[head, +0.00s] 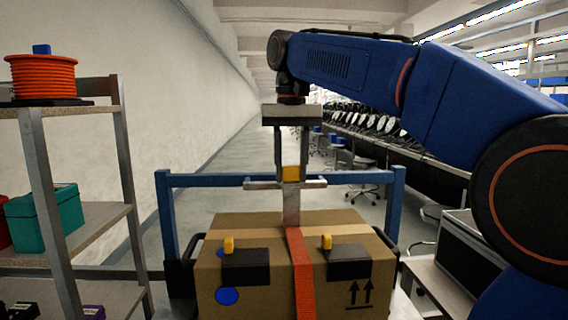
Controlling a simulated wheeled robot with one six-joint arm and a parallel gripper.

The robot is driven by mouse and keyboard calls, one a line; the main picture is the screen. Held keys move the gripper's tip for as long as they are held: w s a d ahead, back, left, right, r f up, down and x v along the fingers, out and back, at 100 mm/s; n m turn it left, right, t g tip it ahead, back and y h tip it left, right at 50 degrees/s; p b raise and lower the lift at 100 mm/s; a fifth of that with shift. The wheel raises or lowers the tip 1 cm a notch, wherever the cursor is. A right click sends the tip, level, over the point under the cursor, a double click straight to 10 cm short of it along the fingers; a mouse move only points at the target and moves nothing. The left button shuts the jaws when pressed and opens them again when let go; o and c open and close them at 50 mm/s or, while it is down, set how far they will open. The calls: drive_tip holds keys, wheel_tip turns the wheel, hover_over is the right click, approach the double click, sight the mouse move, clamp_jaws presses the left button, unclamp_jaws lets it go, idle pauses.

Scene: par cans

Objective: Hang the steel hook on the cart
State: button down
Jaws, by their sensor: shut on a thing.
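My gripper (291,168) points down in the middle of the head view, its two fingers shut on the yellow grip of the steel hook. The steel hook (291,206) is a grey piece with a short crossbar and a flat plate hanging below it. It appears upright. The cart has a blue frame (210,180) with a top rail and two posts, behind a cardboard box. The hook overlaps the rail in the picture; I cannot tell whether they touch.
The cardboard box (262,227) carries an orange strap (300,265) and two black pieces with yellow knobs. A shelf rack (122,150) stands at left with an orange cable reel (42,78) and a teal box (45,217). Benches and stools line the right.

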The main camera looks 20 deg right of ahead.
drive_tip(key=shift+w+d, duration=0.5)
drive_tip(key=shift+w, duration=2.2)
drive_tip(key=shift+w+d, duration=0.55)
drive_tip(key=shift+w, duration=2.15)
drive_tip(key=shift+w+d, duration=0.5)
drive_tip(key=shift+w, duration=2.2)
drive_tip(key=shift+f, duration=1.9)
drive_tip(key=c, duration=1.1)
unclamp_jaws()
